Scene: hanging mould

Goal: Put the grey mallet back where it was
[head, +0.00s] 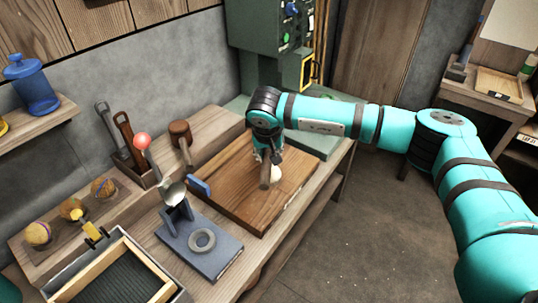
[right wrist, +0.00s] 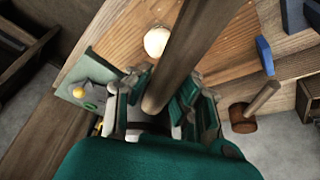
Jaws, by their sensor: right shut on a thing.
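My right gripper (head: 268,150) hangs over the wooden board (head: 222,193) on the bench. It is shut on a brown wooden rod (head: 265,178), perhaps a mallet handle. In the right wrist view the rod (right wrist: 185,50) runs up from between the fingers (right wrist: 160,105). The head of the held thing is hidden, so I cannot tell whether it is the grey mallet. A brown mallet (head: 180,130) stands head up behind the board; it also shows in the right wrist view (right wrist: 243,118). My left gripper is out of view.
A pale round thing (head: 275,174) is on the board beside the rod. A blue piece (head: 200,187) is at the board's left edge. A grey stand with a ring (head: 202,240) and red-knobbed lever is left of it. A tray (head: 110,275) lies front left.

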